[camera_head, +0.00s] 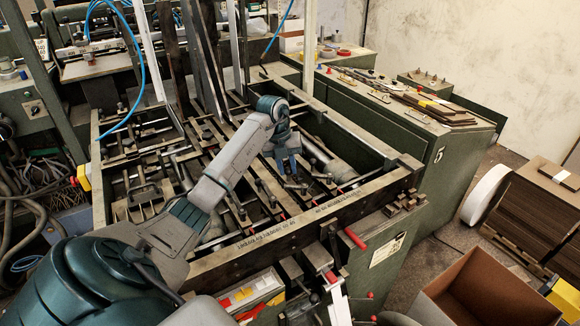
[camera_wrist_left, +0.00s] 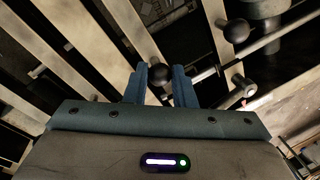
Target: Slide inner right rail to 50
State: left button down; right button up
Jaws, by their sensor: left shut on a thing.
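My left gripper (camera_head: 287,168) reaches down into the feeder frame among the metal rails, right of its middle. In the left wrist view its two blue fingers (camera_wrist_left: 160,82) are closed around a black ball knob (camera_wrist_left: 160,73). The knob sits on a dark rod beside a pale rail (camera_wrist_left: 127,35) that runs diagonally. I cannot tell for certain which rail is the inner right one. The front beam (camera_head: 265,236) carries a printed scale with red markers; its numbers are too small to read. My right gripper is not in view.
A second black knob (camera_wrist_left: 236,30) and a crossing rod lie close to the right of the fingers. A green cabinet (camera_head: 405,135) stands right of the frame. An open cardboard box (camera_head: 485,290) is at the lower right. A red handle (camera_head: 355,238) sticks out at the front.

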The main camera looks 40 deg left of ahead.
pick_arm(q)
jog(key=c, duration=1.2)
grip_release()
jog(key=shift+r, duration=0.1)
jog(key=shift+c, duration=0.2)
jog(key=shift+a+r, duration=0.1)
jog(key=shift+r, duration=0.2)
notch_tip(320, 180, up, 10)
jog(key=s+a+p, duration=0.1)
jog(key=p, duration=0.2)
jog(key=shift+s+a, duration=0.15)
jog(key=shift+s, duration=0.05)
